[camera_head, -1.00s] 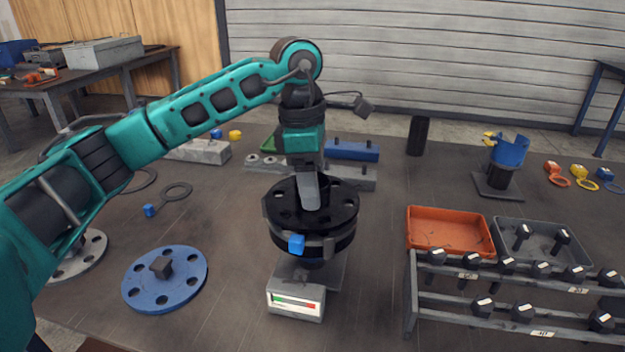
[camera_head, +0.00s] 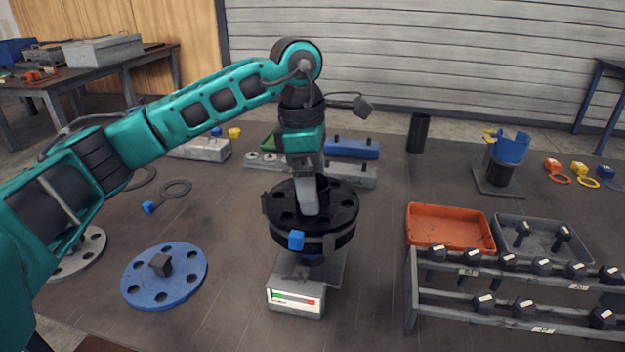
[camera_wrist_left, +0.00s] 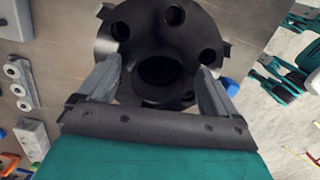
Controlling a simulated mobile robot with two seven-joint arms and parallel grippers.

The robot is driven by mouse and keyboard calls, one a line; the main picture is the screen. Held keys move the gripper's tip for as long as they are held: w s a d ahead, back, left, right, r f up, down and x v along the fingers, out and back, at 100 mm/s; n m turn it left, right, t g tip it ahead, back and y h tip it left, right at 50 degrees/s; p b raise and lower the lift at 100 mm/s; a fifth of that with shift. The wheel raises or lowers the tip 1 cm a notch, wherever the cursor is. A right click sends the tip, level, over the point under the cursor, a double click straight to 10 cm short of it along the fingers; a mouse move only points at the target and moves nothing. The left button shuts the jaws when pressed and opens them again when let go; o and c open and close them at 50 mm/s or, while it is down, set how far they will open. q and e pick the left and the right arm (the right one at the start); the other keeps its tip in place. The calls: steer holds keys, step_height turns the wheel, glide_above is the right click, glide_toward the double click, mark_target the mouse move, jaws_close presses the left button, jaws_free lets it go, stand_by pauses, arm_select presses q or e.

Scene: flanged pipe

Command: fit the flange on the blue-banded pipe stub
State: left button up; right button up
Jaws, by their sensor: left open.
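My right gripper is not in view.
A box with a small display (camera_head: 296,299) is at the stand's front. A blue disc (camera_head: 185,285) lies at left, and a ring with a blue tag (camera_head: 176,189) behind it. An orange tray (camera_head: 408,225), a grey tray (camera_head: 497,228) and a bolt rack (camera_head: 411,290) are at right.

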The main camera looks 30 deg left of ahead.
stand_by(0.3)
arm_select(q)
step_height(320, 180, up, 22)
steer(key=a+p, duration=0.1)
steer(key=p, duration=0.6)
steer(key=shift+s+a, duration=0.2)
steer(key=shift+s, duration=0.05)
steer(key=shift+f, duration=0.1)
stand_by(0.9)
